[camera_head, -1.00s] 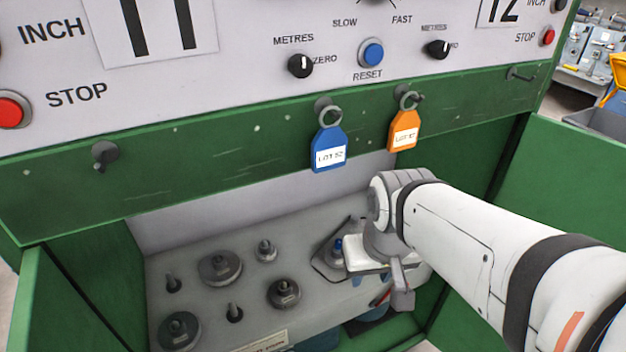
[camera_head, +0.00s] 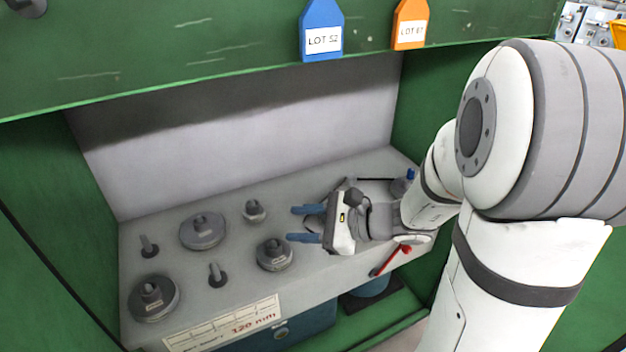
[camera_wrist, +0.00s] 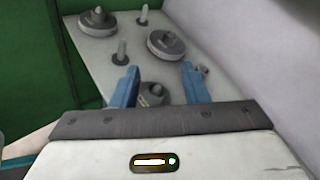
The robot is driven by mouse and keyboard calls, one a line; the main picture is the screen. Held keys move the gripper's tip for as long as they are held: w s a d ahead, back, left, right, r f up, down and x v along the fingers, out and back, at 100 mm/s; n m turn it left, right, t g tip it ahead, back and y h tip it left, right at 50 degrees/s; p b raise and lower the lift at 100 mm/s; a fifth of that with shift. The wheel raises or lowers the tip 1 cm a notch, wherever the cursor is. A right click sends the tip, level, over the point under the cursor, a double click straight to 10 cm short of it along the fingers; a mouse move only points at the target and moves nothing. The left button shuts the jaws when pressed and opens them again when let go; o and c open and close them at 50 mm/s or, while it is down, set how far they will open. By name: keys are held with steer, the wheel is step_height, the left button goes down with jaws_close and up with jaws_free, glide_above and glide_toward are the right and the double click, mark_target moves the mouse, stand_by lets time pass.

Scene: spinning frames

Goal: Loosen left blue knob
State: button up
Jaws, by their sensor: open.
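In the head view, a small blue knob (camera_head: 410,174) tops a grey fitting at the right end of the grey shelf, partly behind my arm. It is the only blue knob I can make out, and I cannot tell whether it is the left one. My gripper (camera_head: 293,224) is open and empty, its two blue fingers pointing left above the shelf, away from this knob. The wrist view shows the open fingers (camera_wrist: 158,68) over a dark disc (camera_wrist: 152,93). No blue knob shows there.
Several dark discs and pegs, such as the large disc (camera_head: 203,232) and front peg (camera_head: 217,275), stand on the shelf (camera_head: 330,276). Green walls enclose it. A blue tag (camera_head: 321,28) and an orange tag (camera_head: 411,25) hang above. A red handle (camera_head: 388,262) is below my wrist.

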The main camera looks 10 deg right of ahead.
steer(key=w+d+f+m+t+h+b, duration=0.1)
steer(key=w+d+f+m+t, duration=0.2)
steer(key=d+m, duration=0.1)
steer(key=w+d+f+m+t+h+b, duration=0.2)
steer(key=w+d+m+t, duration=0.1)
steer(key=w+d+m, duration=0.1)
steer(key=w+d+f+m+t+h+b, duration=0.2)
steer(key=w+d+f+m+t, duration=0.1)
steer(key=d+m, duration=0.1)
steer(key=shift+w+d+f+t, duration=0.2)
steer(key=shift+f+t, duration=0.15)
steer(key=shift+t, duration=0.05)
steer(key=shift+m, duration=0.3)
steer(key=x, duration=0.7)
steer(key=shift+w+a+r+b, duration=0.1)
steer(key=shift+w+b, duration=0.15)
steer(key=shift+b, duration=0.15)
steer(key=shift+c, duration=0.3)
jaws_close()
